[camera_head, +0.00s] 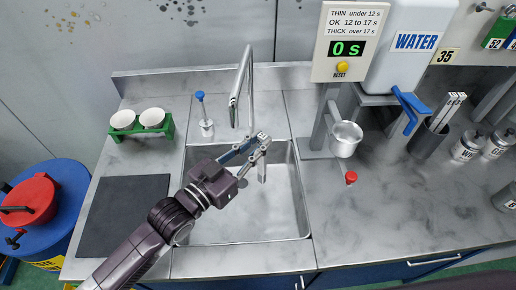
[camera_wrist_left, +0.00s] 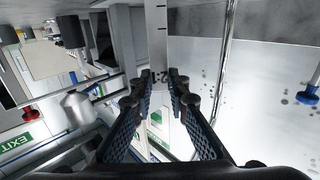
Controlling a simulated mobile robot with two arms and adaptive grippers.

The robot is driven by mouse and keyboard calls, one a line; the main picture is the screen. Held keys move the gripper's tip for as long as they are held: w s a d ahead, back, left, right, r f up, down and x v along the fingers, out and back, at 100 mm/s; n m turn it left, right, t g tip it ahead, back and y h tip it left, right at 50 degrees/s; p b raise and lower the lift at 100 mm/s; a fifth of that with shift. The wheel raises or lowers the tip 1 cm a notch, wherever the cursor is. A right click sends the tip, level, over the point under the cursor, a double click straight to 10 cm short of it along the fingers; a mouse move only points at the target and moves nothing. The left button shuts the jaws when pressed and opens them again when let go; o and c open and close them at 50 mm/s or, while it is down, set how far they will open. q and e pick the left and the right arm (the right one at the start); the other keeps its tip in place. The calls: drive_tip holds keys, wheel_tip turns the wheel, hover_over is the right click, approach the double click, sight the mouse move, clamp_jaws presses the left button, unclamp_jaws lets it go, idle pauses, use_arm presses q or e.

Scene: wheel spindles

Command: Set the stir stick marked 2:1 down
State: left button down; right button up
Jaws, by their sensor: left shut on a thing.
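In the head view my left gripper (camera_head: 258,146) is over the steel sink (camera_head: 230,220), shut on the stick. A short pale length of the stick (camera_head: 262,174) shows below the fingers, apparently upright. Its lower end is hard to make out against the sink. My right gripper is out of view.
A dark holder (camera_head: 426,138) with several white sticks (camera_head: 446,112) stands on the right counter. A metal cup (camera_head: 346,139) is on a stand, near a red-capped item (camera_head: 351,178). The faucet (camera_head: 240,85) rises behind my gripper. A dark mat (camera_head: 125,216) lies left of the sink.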

sight(262, 161)
use_arm(q)
wheel_tip(262, 161, down, 4)
drive_tip(key=shift+r, duration=0.2)
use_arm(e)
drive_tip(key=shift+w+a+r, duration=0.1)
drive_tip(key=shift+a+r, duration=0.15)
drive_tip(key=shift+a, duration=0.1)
use_arm(q)
drive_tip(key=shift+f, duration=0.1)
drive_tip(key=c, duration=1.9)
unclamp_jaws()
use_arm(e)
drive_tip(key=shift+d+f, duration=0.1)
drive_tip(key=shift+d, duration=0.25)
